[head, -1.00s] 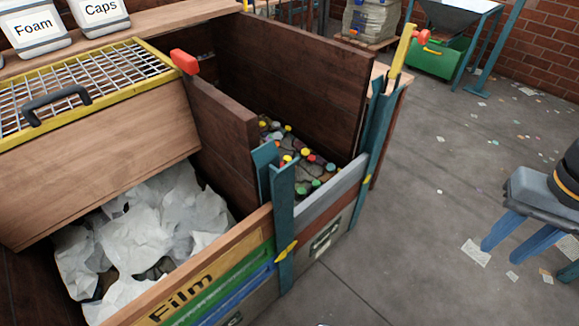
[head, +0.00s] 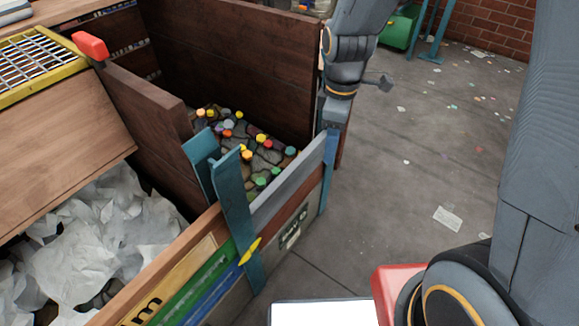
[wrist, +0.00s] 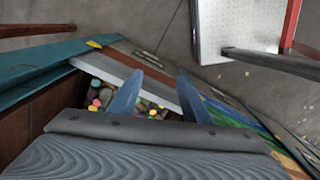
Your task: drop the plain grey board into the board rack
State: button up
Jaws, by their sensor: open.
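A plain grey board (head: 292,182) lies on edge as the top board of the bay's front wall, between two teal posts. Bottle caps (head: 262,145) show behind it. In the wrist view the grey board (wrist: 154,88) runs slantwise below my gripper (wrist: 160,70). The gripper is open and empty, its two blue fingers apart above the board; I cannot tell whether they touch it. In the head view my arm comes down at the board's far end, and the fingers are not clear there. I cannot make out the board rack for certain.
A bin of crumpled white film (head: 90,240) stands at left, with a striped front of coloured boards. A teal post (head: 237,215) rises between the bays. A white panel (head: 318,313) is at the bottom edge. The floor (head: 400,190) at right is mostly open with scraps.

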aim_at(290, 177)
jog(key=w+a+f+n+b, duration=0.2)
jog(key=w+a+f+n, duration=0.1)
jog(key=f+n, duration=0.1)
jog(key=w+a+f+n+b, duration=0.1)
jog(key=w+a+f+n, duration=0.1)
jog(key=f+n, duration=0.3)
jog(key=w+a+f+n+b, duration=0.2)
jog(key=w+a+f+n, duration=0.1)
jog(key=f, duration=0.4)
jog(key=shift+w+a+f+n+b, duration=0.1)
jog(key=shift+w+a+n+b, duration=0.1)
jog(key=shift+a+n, duration=0.3)
jog(key=shift+w+a+n+b, duration=0.1)
jog(key=shift+w+a+n, duration=0.05)
jog(key=shift+a+n, duration=0.3)
jog(key=shift+f+b, duration=0.35)
jog(key=shift+f, duration=3.5)
grip_shut()
jog(key=c, duration=0.8)
grip_release()
grip_shut()
